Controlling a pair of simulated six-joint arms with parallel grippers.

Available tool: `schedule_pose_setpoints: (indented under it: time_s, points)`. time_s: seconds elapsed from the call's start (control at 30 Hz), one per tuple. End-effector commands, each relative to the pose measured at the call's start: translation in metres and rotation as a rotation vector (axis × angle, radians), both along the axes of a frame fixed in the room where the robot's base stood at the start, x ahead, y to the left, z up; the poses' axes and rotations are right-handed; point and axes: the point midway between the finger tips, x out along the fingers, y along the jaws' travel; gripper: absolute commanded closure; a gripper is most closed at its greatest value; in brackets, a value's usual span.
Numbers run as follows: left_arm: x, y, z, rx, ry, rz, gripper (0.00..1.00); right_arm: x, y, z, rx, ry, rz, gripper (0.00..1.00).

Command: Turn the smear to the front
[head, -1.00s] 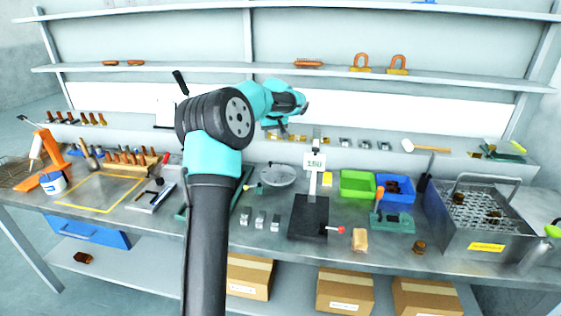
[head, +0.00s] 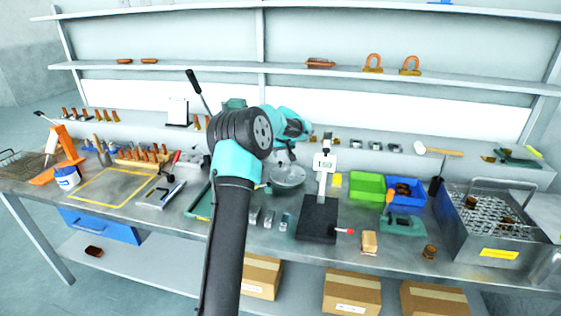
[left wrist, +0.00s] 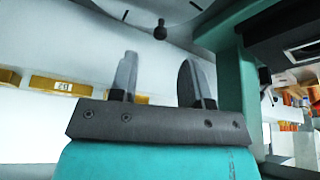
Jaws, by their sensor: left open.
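I cannot make out a smear on anything in these frames. My left gripper (head: 288,154) is over the middle of the bench, just above and behind a round grey pan (head: 287,176), partly covering it. In the left wrist view its two fingers (left wrist: 158,82) stand apart with nothing between them. Past the fingertips, a large pale round face (left wrist: 150,22) with dark tick marks and a dark knob fills the top of that view. A teal upright part (left wrist: 225,80) stands close to the right finger. My right gripper is not in view.
A black plate with a post (head: 318,218) stands right of my arm. Green (head: 362,186) and blue (head: 412,188) bins and a metal basket (head: 490,235) are farther right. A yellow-outlined area (head: 112,187) on the left is clear. A shelf (head: 200,72) runs behind.

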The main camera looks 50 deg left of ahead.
Motion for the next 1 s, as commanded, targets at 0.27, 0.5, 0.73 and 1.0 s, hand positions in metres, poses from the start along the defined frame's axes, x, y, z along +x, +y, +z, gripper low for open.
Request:
schedule_pose_setpoints:
  time_s: [0.27,0.5,0.73,1.0]
  points:
    - [0.009,0.014,-0.041,0.000,0.000,0.000,0.56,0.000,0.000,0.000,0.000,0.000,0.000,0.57]
    - [0.012,0.019,-0.053,0.001,-0.001,0.000,0.56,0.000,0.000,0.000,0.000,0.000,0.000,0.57]
    - [0.012,0.019,-0.053,0.001,-0.001,0.000,0.56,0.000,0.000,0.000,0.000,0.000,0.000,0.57]
    - [0.012,0.019,-0.053,0.001,-0.001,0.000,0.81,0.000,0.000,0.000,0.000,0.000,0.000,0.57]
